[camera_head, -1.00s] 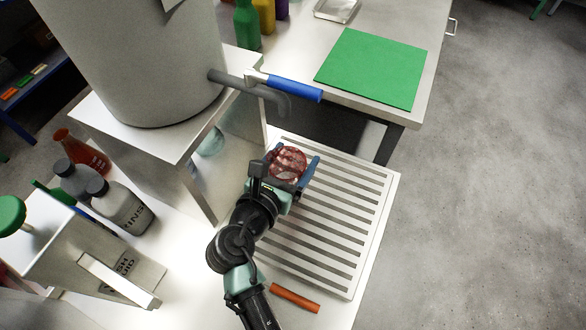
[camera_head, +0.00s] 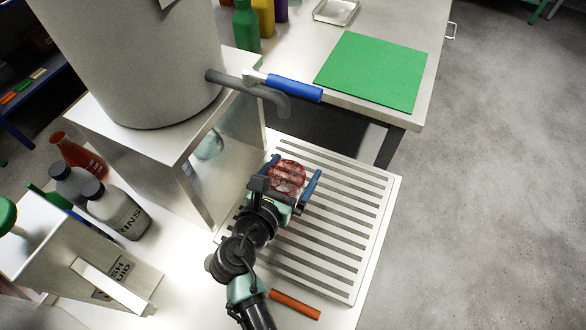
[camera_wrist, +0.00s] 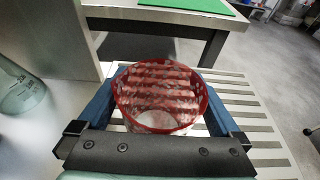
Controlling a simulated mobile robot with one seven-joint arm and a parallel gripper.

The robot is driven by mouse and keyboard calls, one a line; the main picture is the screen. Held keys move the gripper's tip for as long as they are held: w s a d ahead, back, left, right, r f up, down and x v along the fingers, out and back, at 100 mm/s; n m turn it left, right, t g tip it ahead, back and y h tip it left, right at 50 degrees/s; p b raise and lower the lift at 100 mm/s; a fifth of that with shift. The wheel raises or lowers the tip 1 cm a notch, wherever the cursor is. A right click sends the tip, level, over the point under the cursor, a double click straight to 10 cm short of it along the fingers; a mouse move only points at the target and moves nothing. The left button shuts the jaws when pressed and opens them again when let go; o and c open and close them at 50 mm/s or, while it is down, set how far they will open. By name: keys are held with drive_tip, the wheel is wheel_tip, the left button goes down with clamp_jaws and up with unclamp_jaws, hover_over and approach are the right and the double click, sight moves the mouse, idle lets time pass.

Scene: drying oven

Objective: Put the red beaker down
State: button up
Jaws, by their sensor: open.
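The red beaker (camera_head: 286,177) is a clear, red-tinted vessel standing upright on the slatted white rack (camera_head: 345,255). In the wrist view the beaker (camera_wrist: 160,97) shows its round red rim, with the slats visible through it. My gripper (camera_head: 292,176) is open, with one blue finger on each side of the beaker. The beaker's lower near side is partly hidden by the gripper's dark crossbar.
A grey pipe with a blue lever handle (camera_head: 295,88) juts from the large tank (camera_head: 140,60) just behind the gripper. A white stand (camera_head: 190,165) is left of it. A green mat (camera_head: 375,70) lies on the back table. An orange bar (camera_head: 295,304) lies in front.

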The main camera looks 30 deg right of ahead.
drive_tip(key=p+v, duration=0.2)
drive_tip(key=v, duration=1)
drive_tip(key=shift+r, duration=0.1)
